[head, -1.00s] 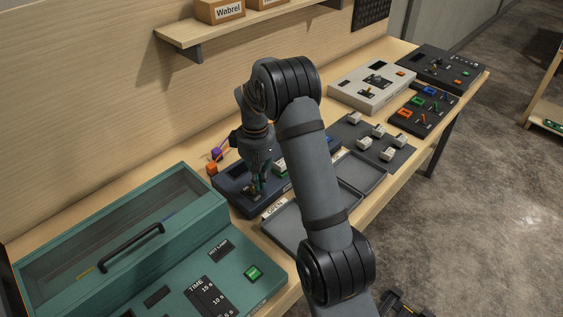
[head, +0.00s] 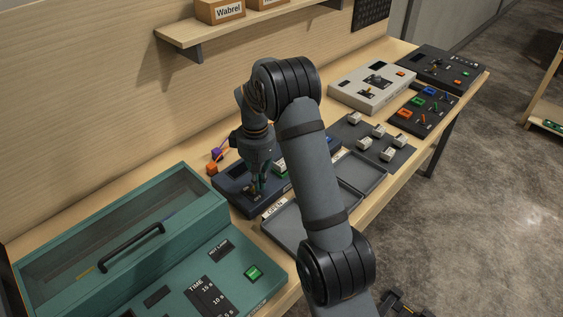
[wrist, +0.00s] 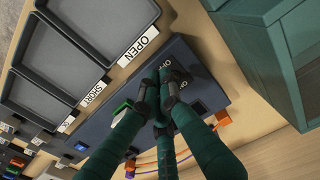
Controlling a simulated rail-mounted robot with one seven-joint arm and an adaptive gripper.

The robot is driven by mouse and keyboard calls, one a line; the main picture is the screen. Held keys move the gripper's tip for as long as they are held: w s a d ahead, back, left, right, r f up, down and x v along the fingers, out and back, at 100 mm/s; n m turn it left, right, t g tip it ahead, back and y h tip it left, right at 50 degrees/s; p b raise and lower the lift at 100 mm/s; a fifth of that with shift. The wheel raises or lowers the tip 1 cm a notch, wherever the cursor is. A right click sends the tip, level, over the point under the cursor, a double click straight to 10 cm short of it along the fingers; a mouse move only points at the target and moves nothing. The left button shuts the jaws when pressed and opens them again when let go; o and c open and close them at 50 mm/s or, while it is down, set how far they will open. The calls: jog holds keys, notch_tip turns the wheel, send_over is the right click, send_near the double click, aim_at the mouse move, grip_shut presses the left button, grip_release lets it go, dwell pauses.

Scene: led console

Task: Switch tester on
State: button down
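The tester is a dark blue box (head: 233,172) on the bench under my gripper in the head view. In the wrist view its panel (wrist: 201,58) carries ON and OFF lettering beside the fingertips, a green part (wrist: 122,110) and a small lit blue display (wrist: 81,146). My gripper (head: 255,189) points down at the near part of the box. In the wrist view its fingertips (wrist: 164,74) are together, low over the panel by the lettering. The switch lever itself is hidden behind the fingers, so I cannot tell whether they touch it or which way it sits.
A teal case (head: 120,250) with a clear lid and black handle stands close on the left. Grey trays (wrist: 101,24), one labelled OPEN, lie beside the tester. Orange leads (wrist: 160,160) run along its other side. Several other panels (head: 372,86) stand farther along the bench.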

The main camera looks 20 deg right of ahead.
jog(key=shift+f, duration=0.2)
jog(key=shift+f+b, duration=1.2)
jog(key=shift+f, duration=0.05)
jog(key=shift+w+a, duration=0.1)
jog(key=shift+w, duration=0.05)
jog(key=shift+w+a+p, duration=0.35)
jog(key=shift+w+p, duration=0.2)
jog(key=shift+w, duration=0.2)
jog(key=shift+r, duration=0.15)
notch_tip(320, 180, up, 7)
jog(key=p, duration=0.5)
jog(key=shift+s+d, duration=0.2)
jog(key=shift+s, duration=0.2)
